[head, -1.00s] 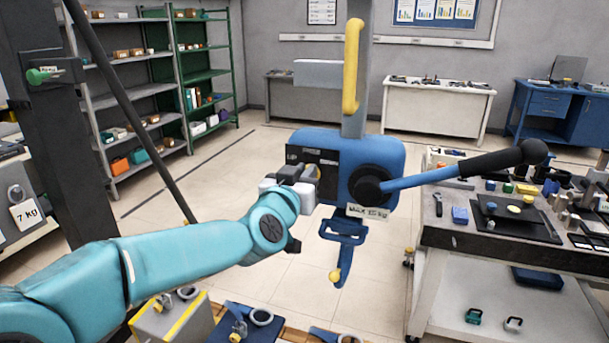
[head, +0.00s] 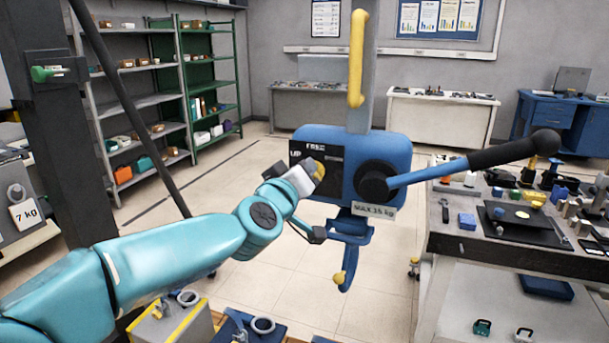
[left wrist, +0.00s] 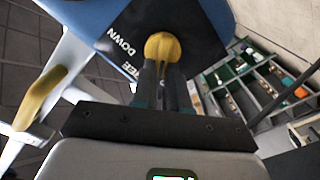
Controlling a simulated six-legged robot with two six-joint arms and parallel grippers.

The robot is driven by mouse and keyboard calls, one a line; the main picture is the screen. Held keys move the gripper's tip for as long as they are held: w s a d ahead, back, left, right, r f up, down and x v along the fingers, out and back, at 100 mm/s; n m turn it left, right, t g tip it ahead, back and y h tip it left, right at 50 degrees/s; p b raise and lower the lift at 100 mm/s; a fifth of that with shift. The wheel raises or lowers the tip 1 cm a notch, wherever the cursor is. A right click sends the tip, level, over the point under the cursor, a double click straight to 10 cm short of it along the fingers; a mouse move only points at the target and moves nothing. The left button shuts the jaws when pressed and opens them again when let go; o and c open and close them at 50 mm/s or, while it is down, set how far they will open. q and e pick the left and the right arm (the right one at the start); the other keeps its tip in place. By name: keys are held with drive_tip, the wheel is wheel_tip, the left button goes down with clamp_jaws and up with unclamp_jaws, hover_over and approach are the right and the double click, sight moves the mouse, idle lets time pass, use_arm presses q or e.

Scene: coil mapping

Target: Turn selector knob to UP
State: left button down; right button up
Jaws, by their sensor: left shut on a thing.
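The blue hoist box (head: 398,150) hangs on a grey post and has a black panel (head: 300,148) on its left side. The panel reads UP at its upper left, with another label beside it. The yellow selector knob (head: 319,171) is on this panel. My left gripper (head: 308,178) is at the panel, shut on the knob. In the left wrist view the fingers (left wrist: 163,80) pinch the yellow knob (left wrist: 162,46), beside the words DOWN and FREE, the latter partly hidden. I cannot tell which label the knob points at. My right gripper is not in view.
A blue crank lever (head: 440,172) with a black grip sticks out right from the box. A yellow handle (head: 357,60) stands above it and a blue hook (head: 348,250) hangs below. A cluttered workbench (head: 500,262) is at right, shelves at left.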

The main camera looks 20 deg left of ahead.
use_arm(q)
drive_tip(key=shift+n, duration=0.3)
drive_tip(key=c, duration=1.1)
unclamp_jaws()
drive_tip(key=shift+s+a, duration=0.1)
drive_tip(key=shift+c, duration=0.2)
drive_tip(key=s, duration=1.6)
drive_tip(key=shift+a, duration=0.25)
drive_tip(key=shift+s+a, duration=0.1)
